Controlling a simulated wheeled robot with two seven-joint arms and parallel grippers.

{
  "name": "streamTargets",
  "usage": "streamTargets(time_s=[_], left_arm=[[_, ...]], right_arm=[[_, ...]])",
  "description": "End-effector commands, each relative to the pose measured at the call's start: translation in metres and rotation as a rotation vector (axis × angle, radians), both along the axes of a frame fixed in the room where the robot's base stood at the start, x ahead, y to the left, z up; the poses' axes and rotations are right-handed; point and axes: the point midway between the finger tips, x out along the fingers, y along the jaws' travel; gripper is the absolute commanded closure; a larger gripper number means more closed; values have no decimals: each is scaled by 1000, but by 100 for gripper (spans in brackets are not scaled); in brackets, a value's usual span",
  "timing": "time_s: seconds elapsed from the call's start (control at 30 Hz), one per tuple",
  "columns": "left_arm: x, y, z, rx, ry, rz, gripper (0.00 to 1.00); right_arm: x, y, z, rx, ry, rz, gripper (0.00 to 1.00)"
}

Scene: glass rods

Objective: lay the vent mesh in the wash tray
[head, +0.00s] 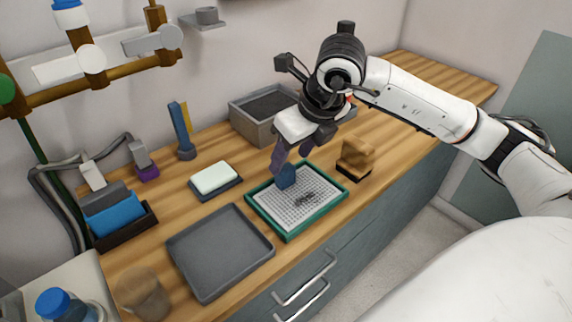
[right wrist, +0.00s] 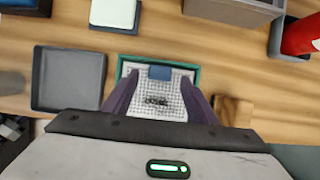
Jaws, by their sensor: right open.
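The vent mesh (head: 270,207) is a white grid with a dark grimy patch and an upright blue tab (head: 287,177) at its far edge. It lies within a green rim on the counter, and also shows in the right wrist view (right wrist: 172,103). The wash tray, which I take to be the flat grey tray (head: 220,252), is empty and lies left of the mesh. My right gripper (head: 290,163) is open above the mesh, its purple fingers around or just over the blue tab. Whether they touch it I cannot tell. My left gripper is not in view.
A white block on a dark dish (head: 214,180) and a grey bin (head: 257,118) stand behind. A tan brush-like block (head: 355,158) is right of the mesh. A caddy with blue sponge (head: 115,220) and a cup (head: 140,292) are at left. Pipes run along the wall.

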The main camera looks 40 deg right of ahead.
Motion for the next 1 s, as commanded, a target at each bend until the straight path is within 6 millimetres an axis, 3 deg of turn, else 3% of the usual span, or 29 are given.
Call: streamTargets(time_s=[0.1,0.3,1.0], left_arm=[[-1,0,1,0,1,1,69],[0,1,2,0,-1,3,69],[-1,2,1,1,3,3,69]], right_arm=[[-8,-1,24,-1,-5,1,47],[-18,-1,46,0,-2,0,47],[-21,-1,50,1,1,0,47]])
